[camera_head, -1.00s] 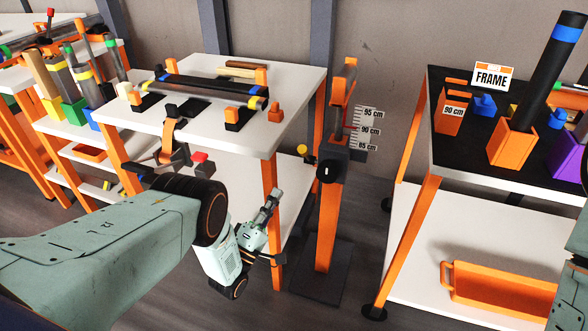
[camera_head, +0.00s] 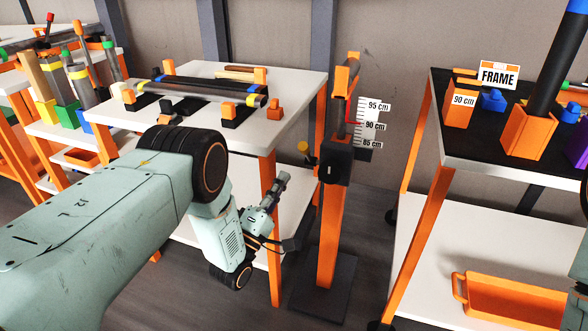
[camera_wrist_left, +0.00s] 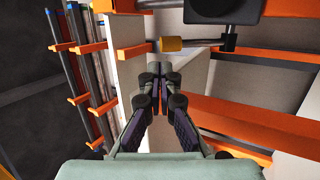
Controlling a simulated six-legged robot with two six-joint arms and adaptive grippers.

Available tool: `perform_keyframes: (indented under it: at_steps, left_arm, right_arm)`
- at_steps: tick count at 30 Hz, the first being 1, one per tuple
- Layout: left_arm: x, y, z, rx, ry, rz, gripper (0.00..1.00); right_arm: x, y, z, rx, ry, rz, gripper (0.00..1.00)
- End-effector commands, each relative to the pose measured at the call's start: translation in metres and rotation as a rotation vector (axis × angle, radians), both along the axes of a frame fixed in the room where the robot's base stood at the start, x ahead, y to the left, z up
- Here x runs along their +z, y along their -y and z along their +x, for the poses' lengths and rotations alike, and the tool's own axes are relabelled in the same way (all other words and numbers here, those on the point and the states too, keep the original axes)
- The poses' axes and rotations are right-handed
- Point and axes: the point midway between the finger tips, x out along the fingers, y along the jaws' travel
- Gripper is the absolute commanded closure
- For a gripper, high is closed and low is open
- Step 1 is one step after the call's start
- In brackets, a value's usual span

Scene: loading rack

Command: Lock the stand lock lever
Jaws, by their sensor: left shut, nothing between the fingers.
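The orange stand (camera_head: 328,235) rises from a dark floor plate and carries a black clamp block (camera_head: 335,162). A lever with a yellow knob (camera_head: 303,147) sticks out from the left of this block. In the left wrist view the yellow knob (camera_wrist_left: 172,44) lies just beyond the fingertips on a dark rod. The black block (camera_wrist_left: 195,8) is at the top edge there. My left gripper (camera_head: 285,176) is shut and empty, pointing up below the knob and apart from it. It shows in the wrist view too (camera_wrist_left: 160,70). My right gripper is out of view.
A white table (camera_head: 290,85) with a dark bar on holders stands left of the stand. A dark-topped table (camera_head: 500,170) with a FRAME sign (camera_head: 498,75) stands right. A height scale (camera_head: 374,125) is behind the block. An orange tray (camera_head: 510,300) lies on the lower shelf.

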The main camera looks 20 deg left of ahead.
Motion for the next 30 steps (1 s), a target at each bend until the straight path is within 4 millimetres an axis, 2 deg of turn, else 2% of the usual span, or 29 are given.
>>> perform_keyframes:
  at_steps: [2, 9, 15, 30]
  left_arm:
    - [-0.001, 0.001, 0.001, 0.000, 0.001, 0.000, 1.00]
    - [0.021, 0.011, 0.038, -0.001, 0.004, 0.000, 1.00]
    - [0.030, 0.014, 0.053, -0.001, 0.002, 0.000, 1.00]
    - [0.033, 0.015, 0.056, 0.000, -0.006, -0.001, 1.00]
  right_arm:
    - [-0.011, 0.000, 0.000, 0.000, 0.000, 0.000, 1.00]
    - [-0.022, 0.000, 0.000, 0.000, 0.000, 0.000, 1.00]
    - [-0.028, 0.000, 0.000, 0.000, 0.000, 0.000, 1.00]
    - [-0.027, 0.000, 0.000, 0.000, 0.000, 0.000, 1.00]
